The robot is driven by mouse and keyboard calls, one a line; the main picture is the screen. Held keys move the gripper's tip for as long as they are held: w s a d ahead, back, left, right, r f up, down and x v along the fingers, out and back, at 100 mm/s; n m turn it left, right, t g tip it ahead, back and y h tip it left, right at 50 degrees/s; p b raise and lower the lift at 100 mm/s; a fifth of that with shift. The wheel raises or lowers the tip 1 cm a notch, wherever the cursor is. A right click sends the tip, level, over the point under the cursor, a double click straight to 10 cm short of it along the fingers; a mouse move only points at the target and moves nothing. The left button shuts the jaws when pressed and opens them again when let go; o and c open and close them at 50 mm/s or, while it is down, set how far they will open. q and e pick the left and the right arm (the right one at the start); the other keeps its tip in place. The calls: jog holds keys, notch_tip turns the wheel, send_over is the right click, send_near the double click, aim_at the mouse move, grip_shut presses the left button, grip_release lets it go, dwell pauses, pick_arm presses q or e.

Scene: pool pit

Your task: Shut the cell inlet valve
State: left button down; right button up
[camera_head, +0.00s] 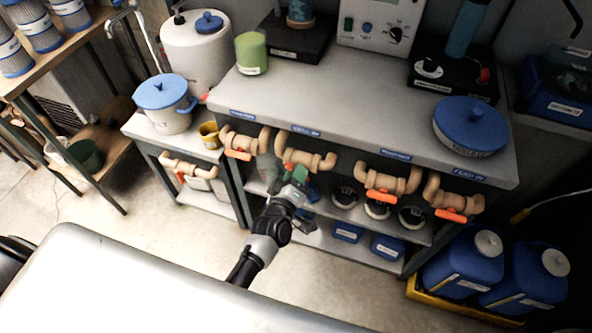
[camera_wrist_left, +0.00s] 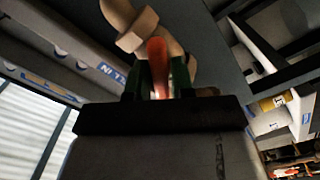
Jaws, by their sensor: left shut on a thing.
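The cell inlet valve (camera_head: 315,160) is a beige pipe valve under the bench's front edge, below a blue label (camera_head: 306,131) too small to read surely. My left gripper (camera_head: 290,172) reaches up to it from the front. In the left wrist view the orange valve handle (camera_wrist_left: 158,54) stands between the green fingers of my left gripper (camera_wrist_left: 158,82), which are shut on it. The beige pipe (camera_wrist_left: 130,25) is just beyond the fingers. In the head view my gripper hides most of this handle. My right gripper is not in view.
Similar valves with orange handles sit to the left (camera_head: 240,143) and to the right (camera_head: 390,182) and (camera_head: 452,203). A shelf with black-and-white round items (camera_head: 377,209) lies below. Blue jugs (camera_head: 462,266) stand in a yellow tray at the lower right. The floor before the bench is clear.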

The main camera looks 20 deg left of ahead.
pick_arm(q)
jog(key=m+p, duration=0.3)
jog(key=m, duration=0.7)
jog(key=shift+m, duration=0.3)
jog(key=shift+f, duration=0.1)
dwell(0.3)
jog(key=c, duration=1.1)
grip_release()
jog(key=s, duration=1.1)
jog(key=shift+a, duration=0.2)
jog(key=shift+w, duration=0.1)
